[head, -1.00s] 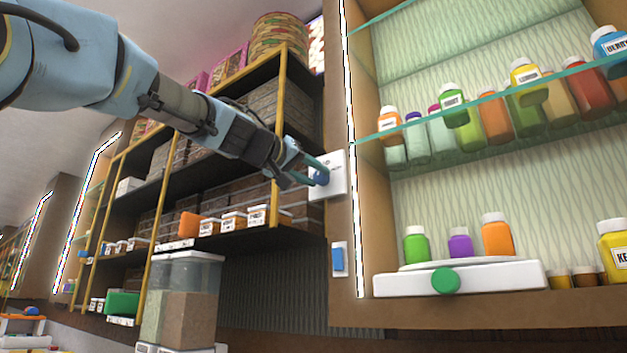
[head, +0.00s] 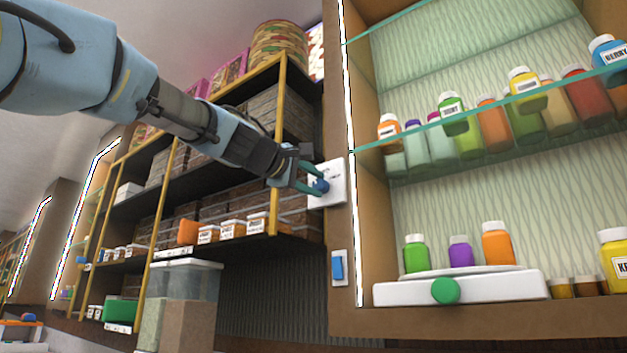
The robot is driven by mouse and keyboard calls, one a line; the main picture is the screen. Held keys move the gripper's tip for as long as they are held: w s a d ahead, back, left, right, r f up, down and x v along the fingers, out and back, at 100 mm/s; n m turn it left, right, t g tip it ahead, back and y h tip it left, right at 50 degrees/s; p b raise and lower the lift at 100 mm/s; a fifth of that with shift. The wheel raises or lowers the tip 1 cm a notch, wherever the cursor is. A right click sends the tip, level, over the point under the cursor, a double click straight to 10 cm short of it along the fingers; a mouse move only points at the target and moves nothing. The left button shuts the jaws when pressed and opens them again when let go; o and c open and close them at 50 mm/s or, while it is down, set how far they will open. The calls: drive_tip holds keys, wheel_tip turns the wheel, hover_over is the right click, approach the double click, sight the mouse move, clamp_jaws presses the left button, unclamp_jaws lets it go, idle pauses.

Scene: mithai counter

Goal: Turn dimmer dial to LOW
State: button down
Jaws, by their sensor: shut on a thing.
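The dimmer dial (head: 321,186) is a small blue knob on a white wall plate (head: 338,192), fixed to the wooden post at the left side of the glass-shelved cabinet. My gripper (head: 315,180) reaches in from the upper left, with its teal fingers around the blue knob. It is shut on the dial. The plate has small dark marks near its top, too small to read, and the fingers partly cover the dial. I cannot tell which mark the dial points to.
A blue rocker switch (head: 338,267) on a white plate sits just below. To the right, a glass shelf (head: 400,134) holds several bottles, above a white scale (head: 400,294) with a green knob. To the left, a rack (head: 150,270) holds boxes and tubs.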

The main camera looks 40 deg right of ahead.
drive_tip(key=n+p, duration=0.1)
drive_tip(key=n, duration=0.4)
drive_tip(key=shift+p, duration=0.35)
drive_tip(key=shift+n, duration=0.3)
drive_tip(key=shift+c, duration=2.3)
unclamp_jaws()
drive_tip(key=b+v, duration=0.3)
drive_tip(key=v, duration=0.7)
drive_tip(key=shift+s+a+b, duration=0.2)
drive_tip(key=shift+a+b, duration=0.15)
drive_tip(key=shift+a, duration=0.05)
